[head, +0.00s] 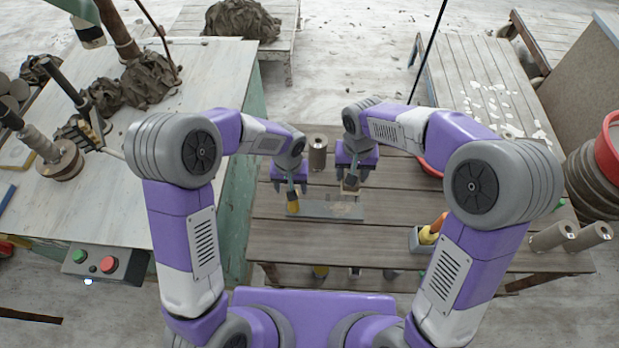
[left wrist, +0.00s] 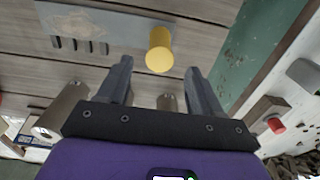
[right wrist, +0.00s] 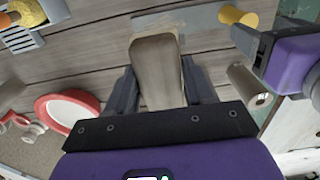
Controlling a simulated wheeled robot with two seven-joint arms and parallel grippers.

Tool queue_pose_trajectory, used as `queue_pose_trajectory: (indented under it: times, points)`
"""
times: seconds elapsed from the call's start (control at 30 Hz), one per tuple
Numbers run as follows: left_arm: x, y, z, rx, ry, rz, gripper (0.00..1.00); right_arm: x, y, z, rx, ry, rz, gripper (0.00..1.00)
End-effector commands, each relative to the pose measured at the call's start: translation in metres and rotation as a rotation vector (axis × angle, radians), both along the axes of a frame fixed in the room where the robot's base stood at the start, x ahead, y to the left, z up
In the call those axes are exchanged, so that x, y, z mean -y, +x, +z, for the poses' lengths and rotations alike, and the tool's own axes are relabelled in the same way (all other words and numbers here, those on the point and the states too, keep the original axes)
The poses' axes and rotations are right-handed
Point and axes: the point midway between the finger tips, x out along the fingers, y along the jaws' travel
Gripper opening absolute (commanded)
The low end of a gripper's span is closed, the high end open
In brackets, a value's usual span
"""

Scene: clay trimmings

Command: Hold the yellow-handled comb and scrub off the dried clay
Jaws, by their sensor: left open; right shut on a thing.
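The comb is a flat grey plate (head: 325,210) with a yellow handle (head: 293,205) at its left end, lying on the slatted wooden table. In the left wrist view, the plate (left wrist: 135,27) has several dark slots along one edge and a pale dried clay patch (left wrist: 82,20). My left gripper (head: 291,187) is open above the yellow handle, which shows between and just beyond its fingertips in the left wrist view (left wrist: 160,50). My right gripper (head: 349,187) is shut on a brown-grey block-shaped brush (right wrist: 157,72), held above the plate's right part. Whether its bristles touch the plate is unclear.
A brown cylinder (head: 318,150) stands behind the grippers. A red-rimmed dish (right wrist: 68,118) is near my right arm. A button box (head: 105,263) is on the left table's front edge.

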Motion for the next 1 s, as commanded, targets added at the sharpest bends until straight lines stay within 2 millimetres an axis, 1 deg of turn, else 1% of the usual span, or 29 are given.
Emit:
queue_pose_trajectory:
  times: [0.03,0.1,0.3,0.4,0.5,0.67,0.93,1.0]
  points:
    - [-0.001,-0.002,-0.011,-0.007,0.002,0.000,0.65,0.000,0.000,0.000,0.000,0.000,0.000,0.28]
    - [0.000,-0.001,-0.025,-0.006,0.003,-0.002,0.65,0.000,0.000,0.000,0.000,0.000,0.000,0.28]
    - [0.000,-0.001,-0.063,-0.005,0.002,-0.001,0.65,0.000,0.000,0.000,0.000,0.000,0.001,0.28]
    - [0.000,-0.001,-0.077,-0.004,0.002,0.000,0.65,0.000,0.000,0.000,0.000,0.000,0.001,0.28]
    - [0.000,0.000,-0.087,-0.002,0.001,-0.001,0.65,0.000,0.000,0.000,0.000,0.000,0.001,0.28]
    - [0.000,0.000,-0.095,-0.001,0.000,0.000,0.65,0.000,0.000,0.000,0.000,0.001,0.001,0.28]
    - [0.000,0.000,-0.095,0.000,0.000,0.000,0.65,0.000,0.000,0.000,0.000,0.001,0.001,0.28]
    - [0.000,0.000,-0.095,0.000,0.000,0.000,0.54,0.000,0.000,0.000,0.000,0.001,0.001,0.28]
